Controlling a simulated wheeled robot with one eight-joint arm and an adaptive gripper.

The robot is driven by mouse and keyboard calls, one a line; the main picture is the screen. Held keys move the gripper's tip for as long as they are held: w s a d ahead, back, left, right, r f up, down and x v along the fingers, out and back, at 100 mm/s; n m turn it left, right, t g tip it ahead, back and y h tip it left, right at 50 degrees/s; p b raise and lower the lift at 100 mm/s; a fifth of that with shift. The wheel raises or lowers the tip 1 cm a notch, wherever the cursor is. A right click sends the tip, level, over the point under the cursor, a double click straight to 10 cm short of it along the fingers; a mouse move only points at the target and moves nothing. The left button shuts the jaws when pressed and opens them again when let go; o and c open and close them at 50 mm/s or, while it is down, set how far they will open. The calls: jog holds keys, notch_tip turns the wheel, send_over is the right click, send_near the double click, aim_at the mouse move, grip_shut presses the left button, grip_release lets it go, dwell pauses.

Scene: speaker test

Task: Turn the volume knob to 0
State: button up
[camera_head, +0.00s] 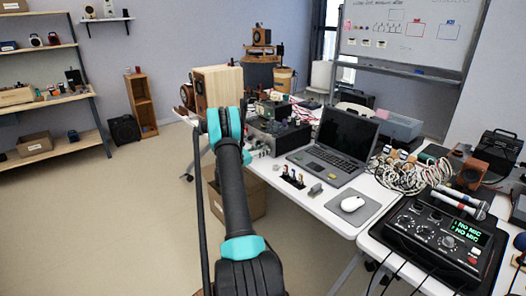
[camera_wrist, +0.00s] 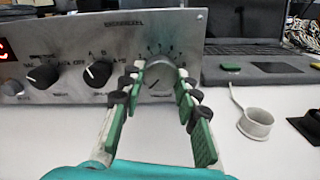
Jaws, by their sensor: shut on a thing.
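The silver front panel of an amplifier (camera_wrist: 75,28) fills the upper left of the wrist view. It carries two black knobs, a left one (camera_wrist: 43,76) and a middle one (camera_wrist: 98,72). The large silver volume knob (camera_wrist: 159,79) with a number scale around its top sits to their right. My gripper (camera_wrist: 161,82) has its green-padded fingers on both sides of this knob and is shut on it. The knob's pointer setting is too blurred to read. In the head view my arm covers the gripper and the knob.
A laptop (camera_head: 333,148) stands to the right of the amplifier. A white tape roll (camera_wrist: 256,123) lies on the white table (camera_wrist: 240,160) to the right of my fingers. A mouse (camera_head: 352,203) and a black mixer (camera_head: 436,238) are further right.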

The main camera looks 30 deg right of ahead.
jog(key=shift+a+f, duration=0.1)
jog(key=o, duration=1.2)
jog(key=shift+c, duration=0.2)
jog(key=a, duration=1.2)
jog(key=shift+s, duration=0.45)
